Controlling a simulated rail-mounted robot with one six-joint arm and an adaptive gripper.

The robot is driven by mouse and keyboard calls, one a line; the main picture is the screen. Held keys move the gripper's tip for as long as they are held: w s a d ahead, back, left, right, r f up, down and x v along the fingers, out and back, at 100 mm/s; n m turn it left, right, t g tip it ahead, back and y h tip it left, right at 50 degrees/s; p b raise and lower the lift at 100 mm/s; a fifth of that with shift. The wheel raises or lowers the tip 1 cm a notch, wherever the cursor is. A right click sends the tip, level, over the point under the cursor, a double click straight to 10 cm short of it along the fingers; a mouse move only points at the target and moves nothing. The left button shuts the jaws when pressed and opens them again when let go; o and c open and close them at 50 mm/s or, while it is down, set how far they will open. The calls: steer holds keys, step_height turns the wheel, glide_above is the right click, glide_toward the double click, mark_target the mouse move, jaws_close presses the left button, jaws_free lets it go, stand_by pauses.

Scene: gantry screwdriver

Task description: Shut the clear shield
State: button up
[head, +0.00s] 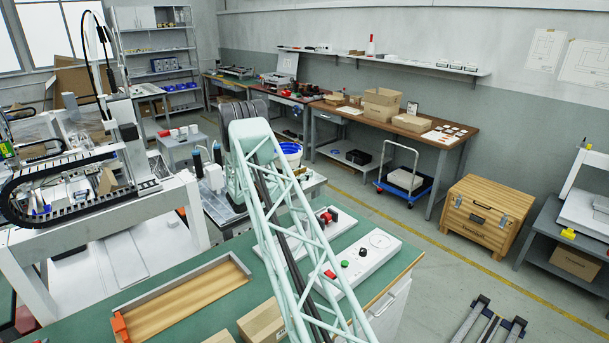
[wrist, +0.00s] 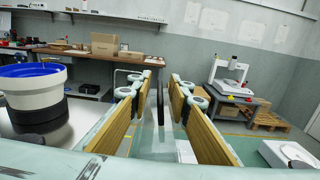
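My gripper (wrist: 157,92) shows in the wrist view with its two wood-coloured finger pads apart, so it is open. Thin dark upright edges and a pale, see-through area show between and beyond the fingers. I cannot tell whether these belong to the clear shield or whether anything touches the pads. In the head view I cannot pick out the clear shield with certainty. My pale green lattice arm crosses the middle of that view, and my fingertips are not clearly visible there.
A white bucket with a blue rim (wrist: 33,92) stands left of my gripper and also shows behind my arm (head: 291,152). A gantry machine (head: 150,188) stands at the left. A green bench (head: 195,322) holds a wooden tray and white control panels. Floor on the right is partly open.

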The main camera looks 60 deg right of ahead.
steer(key=shift+c, duration=0.2)
jaws_close()
stand_by(0.3)
